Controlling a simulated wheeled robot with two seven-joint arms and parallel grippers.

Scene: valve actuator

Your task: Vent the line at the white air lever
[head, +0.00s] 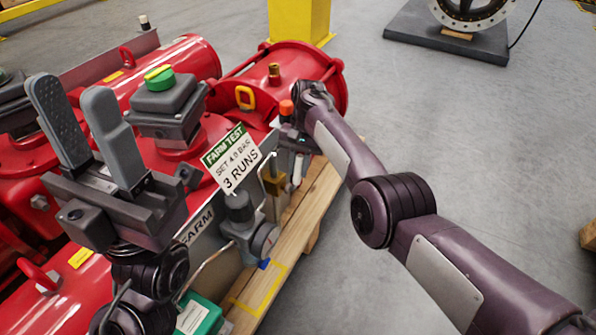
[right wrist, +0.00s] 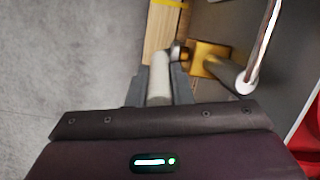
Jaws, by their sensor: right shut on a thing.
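The white air lever (right wrist: 160,78) stands between the two dark fingers of my right gripper (right wrist: 160,92) in the right wrist view. The fingers are shut on it. It joins a brass valve body (right wrist: 208,58) just beyond. In the head view the white lever (head: 297,170) hangs below my right gripper (head: 296,145), beside the brass valve (head: 274,182) on the grey panel. My forearm and wrist partly cover that spot. My left gripper (head: 72,88) is open and empty, fingers apart and pointing up, over the red actuator at the left.
A sign reading "FARM TEST, 3 RUNS" (head: 231,158) stands between my arms. A regulator with a gauge (head: 248,230) and metal tubing sit on the panel. The red actuator (head: 310,62) rests on a wooden pallet (head: 262,285).

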